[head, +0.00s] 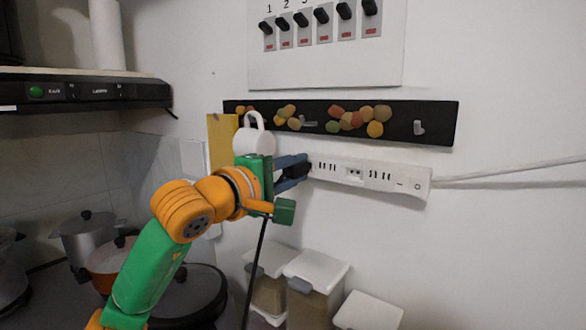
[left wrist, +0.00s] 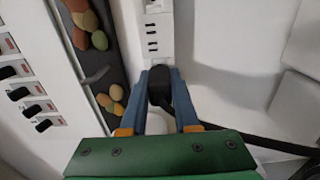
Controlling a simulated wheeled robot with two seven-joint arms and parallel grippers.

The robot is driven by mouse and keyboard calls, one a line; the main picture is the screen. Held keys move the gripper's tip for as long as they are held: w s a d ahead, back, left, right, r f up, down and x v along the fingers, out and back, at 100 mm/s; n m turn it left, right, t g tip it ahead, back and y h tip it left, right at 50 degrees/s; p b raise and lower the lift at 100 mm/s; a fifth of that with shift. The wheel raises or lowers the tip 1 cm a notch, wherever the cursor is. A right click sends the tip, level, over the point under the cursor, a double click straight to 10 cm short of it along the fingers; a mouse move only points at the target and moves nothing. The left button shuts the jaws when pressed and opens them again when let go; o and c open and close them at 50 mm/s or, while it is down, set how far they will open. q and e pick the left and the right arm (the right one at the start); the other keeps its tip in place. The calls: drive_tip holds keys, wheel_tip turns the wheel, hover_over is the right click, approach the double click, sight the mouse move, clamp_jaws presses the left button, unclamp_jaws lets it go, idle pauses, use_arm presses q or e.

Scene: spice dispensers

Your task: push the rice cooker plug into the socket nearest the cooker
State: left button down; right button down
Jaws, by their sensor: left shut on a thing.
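My left gripper (head: 296,172) is shut on the black plug (left wrist: 160,88), which sits between its two blue fingers in the left wrist view. The plug is at the left end of the white power strip (head: 385,177) on the wall. The strip also shows in the left wrist view (left wrist: 159,20), with a row of slots beyond the plug. Whether the plug's pins are in a socket is hidden. A black cord (head: 257,262) hangs down beside the gripper. A dark, round-lidded vessel (head: 192,289) stands at the lower left, partly behind my arm; I cannot tell whether it is the cooker. My right gripper is not in view.
A black rack (head: 437,120) with hooks and coloured pieces is above the strip. A white mug (head: 254,140) hangs near my wrist. Lidded containers (head: 318,270) stand below. Pots (head: 88,235) are at left. A white cable (head: 510,170) runs right from the strip.

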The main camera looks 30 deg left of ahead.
sight(288, 175)
use_arm(q)
drive_tip(key=c, duration=0.6)
unclamp_jaws()
drive_tip(key=s, duration=0.1)
drive_tip(key=s+b, duration=0.2)
drive_tip(key=shift+s+a+f, duration=0.1)
drive_tip(key=shift+a+f, duration=0.15)
drive_tip(key=s, duration=0.1)
drive_tip(key=s+b, duration=0.1)
drive_tip(key=s, duration=0.2)
drive_tip(key=shift+a+r, duration=0.25)
drive_tip(key=shift+a, duration=0.05)
drive_tip(key=shift+w, duration=0.1)
drive_tip(key=shift+w, duration=0.1)
